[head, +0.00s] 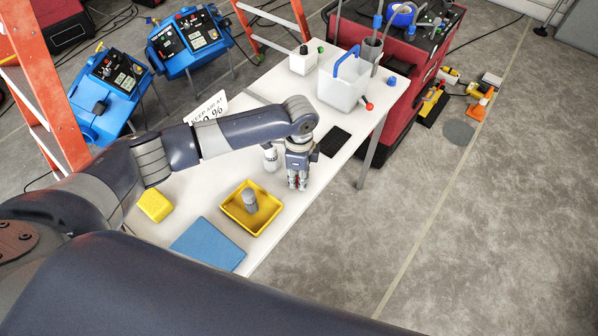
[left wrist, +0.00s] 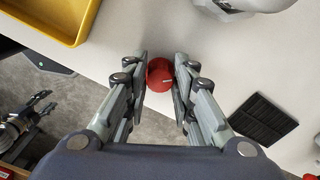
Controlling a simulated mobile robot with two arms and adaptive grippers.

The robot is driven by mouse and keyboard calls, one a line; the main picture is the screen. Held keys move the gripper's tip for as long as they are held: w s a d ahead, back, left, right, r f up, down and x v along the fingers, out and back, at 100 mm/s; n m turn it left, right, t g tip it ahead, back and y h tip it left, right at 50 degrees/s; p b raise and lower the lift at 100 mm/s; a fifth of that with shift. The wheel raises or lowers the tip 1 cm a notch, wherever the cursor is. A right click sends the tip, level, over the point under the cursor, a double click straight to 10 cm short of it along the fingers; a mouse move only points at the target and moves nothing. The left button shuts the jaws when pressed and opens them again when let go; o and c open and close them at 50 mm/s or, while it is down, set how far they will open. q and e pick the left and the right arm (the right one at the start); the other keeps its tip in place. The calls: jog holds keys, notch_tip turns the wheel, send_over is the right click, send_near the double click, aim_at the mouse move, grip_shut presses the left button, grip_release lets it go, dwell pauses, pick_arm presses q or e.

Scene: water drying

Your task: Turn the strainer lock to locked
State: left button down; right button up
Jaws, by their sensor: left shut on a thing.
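My left gripper (head: 297,183) reaches down over the front edge of the white table. Bits of red show at the fingertips in the head view, but the gripper hides most of the part. I cannot tell for sure that it is the strainer lock, nor which way it is turned. A grey cylinder (head: 250,201) stands in a yellow tray (head: 237,220).
On the white table (head: 195,190) are a yellow sponge (head: 155,205), a blue cloth (head: 208,243), a white bottle (head: 270,157), a black mat (head: 335,141) and a clear container (head: 342,88) with a blue handle. Open floor lies to the right.

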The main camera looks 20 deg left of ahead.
pick_arm(q)
jog(key=m+p, duration=0.1)
jog(key=m, duration=0.2)
jog(key=shift+r+m, duration=0.1)
jog(key=shift+m, duration=0.3)
jog(key=m, duration=0.4)
jog(key=shift+w+d+m, duration=0.1)
jog(key=shift+m, duration=0.2)
jog(key=c, duration=1.4)
grip_release()
jog(key=shift+o, duration=0.3)
notch_tip(320, 180, up, 12)
